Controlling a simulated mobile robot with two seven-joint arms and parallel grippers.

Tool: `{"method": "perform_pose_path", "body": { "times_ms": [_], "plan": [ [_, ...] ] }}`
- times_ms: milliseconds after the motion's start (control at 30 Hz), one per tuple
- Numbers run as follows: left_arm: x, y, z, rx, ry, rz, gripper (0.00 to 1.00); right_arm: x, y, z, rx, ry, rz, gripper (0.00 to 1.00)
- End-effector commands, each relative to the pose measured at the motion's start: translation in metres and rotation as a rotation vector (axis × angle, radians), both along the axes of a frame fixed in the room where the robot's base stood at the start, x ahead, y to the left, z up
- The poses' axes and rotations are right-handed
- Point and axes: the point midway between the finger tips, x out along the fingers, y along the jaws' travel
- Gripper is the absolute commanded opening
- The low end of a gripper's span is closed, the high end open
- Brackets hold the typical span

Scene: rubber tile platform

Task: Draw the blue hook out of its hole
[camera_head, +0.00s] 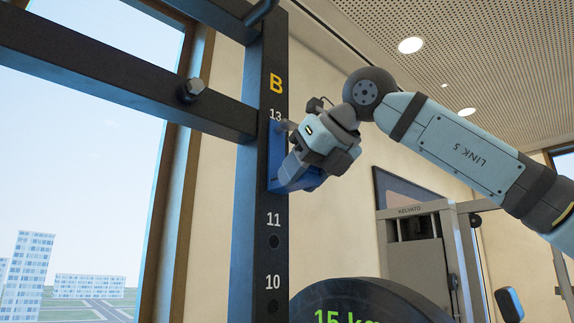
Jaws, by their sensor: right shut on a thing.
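The blue hook (275,158) sits against the dark upright (246,225) of a rack, between the numbers 13 and 11. My right gripper (300,172) is shut on the blue hook. Its arm comes in from the right, and the gripper body covers much of the hook. The hole behind the hook is hidden. My left gripper is not in view.
Dark crossbars (110,75) with a bolt run left from the upright. A round black weight plate (362,302) marked 15 kg is below the gripper. A grey gym machine (412,255) stands behind at right.

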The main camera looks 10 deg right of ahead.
Motion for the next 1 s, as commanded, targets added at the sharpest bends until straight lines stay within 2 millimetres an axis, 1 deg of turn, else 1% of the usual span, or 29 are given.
{"method": "perform_pose_path", "body": {
  "times_ms": [367,567,1000],
  "plan": [
    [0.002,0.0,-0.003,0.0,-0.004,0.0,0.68,-0.006,-0.004,-0.001,0.0,0.001,0.001,0.0],
    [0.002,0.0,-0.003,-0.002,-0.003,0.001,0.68,-0.006,-0.004,0.0,0.0,0.0,0.001,0.0],
    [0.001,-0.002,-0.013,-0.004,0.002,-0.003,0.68,-0.023,-0.015,0.0,0.002,-0.001,0.001,0.0]
  ]
}}
